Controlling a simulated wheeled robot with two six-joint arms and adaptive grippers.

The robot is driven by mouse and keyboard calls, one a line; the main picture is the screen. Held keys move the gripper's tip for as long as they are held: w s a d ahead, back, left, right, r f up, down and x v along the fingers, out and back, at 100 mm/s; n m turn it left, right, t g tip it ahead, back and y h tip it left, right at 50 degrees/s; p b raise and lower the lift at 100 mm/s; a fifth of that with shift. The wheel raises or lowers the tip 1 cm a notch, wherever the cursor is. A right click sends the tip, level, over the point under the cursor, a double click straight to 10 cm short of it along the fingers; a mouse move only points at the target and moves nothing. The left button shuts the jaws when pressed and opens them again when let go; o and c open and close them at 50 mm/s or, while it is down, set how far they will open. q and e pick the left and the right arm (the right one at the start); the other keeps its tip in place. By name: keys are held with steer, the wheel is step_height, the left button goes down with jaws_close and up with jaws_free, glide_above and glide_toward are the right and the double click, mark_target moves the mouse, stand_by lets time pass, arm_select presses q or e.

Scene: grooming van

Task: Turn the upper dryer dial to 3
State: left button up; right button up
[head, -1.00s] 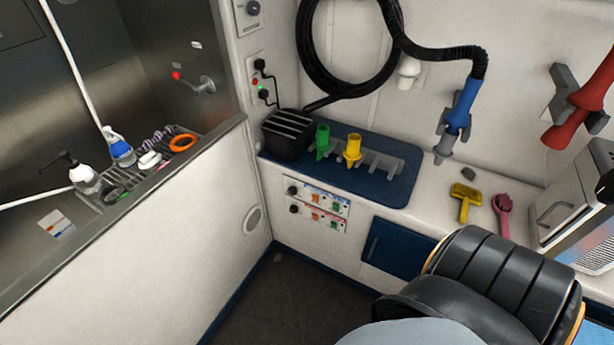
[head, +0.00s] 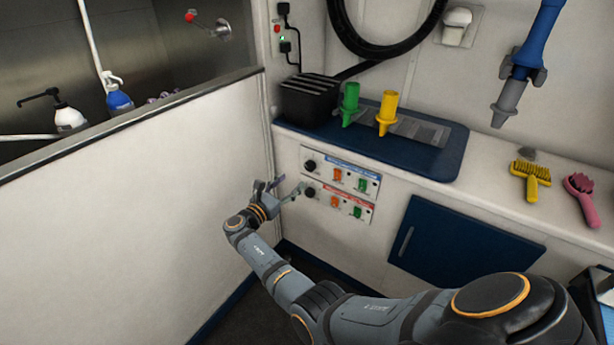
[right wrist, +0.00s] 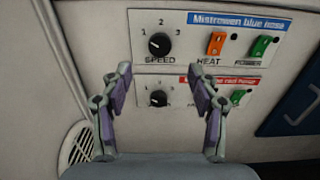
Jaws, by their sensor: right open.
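The upper dryer dial (right wrist: 159,44) is a round black knob marked SPEED with numbers 1, 2 and 3, on a white panel with a blue label. Its white mark seems to point up and left, towards 1. In the head view the upper dial (head: 310,166) sits left of an orange and a green switch. The lower dial (right wrist: 158,98) is a similar knob on the red-labelled panel beneath. My right gripper (head: 284,186) is open and empty in front of the panels. In the right wrist view its fingertips (right wrist: 160,72) flank the lower dial, below the upper one. My left gripper is out of view.
An orange heat switch (right wrist: 216,43) and a green power switch (right wrist: 260,47) are right of the upper dial. The white partition (head: 150,190) stands close left of my gripper. The counter with a blue mat (head: 445,158) overhangs above the panels.

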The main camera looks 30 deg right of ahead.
mark_target(308, 167)
steer(key=b+x, duration=0.2)
steer(key=x, duration=0.8)
steer(key=shift+w+d, duration=0.1)
steer(key=shift+d, duration=0.05)
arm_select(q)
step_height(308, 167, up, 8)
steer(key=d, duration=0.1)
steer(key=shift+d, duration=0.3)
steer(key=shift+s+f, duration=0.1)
arm_select(e)
steer(key=c, duration=1.1)
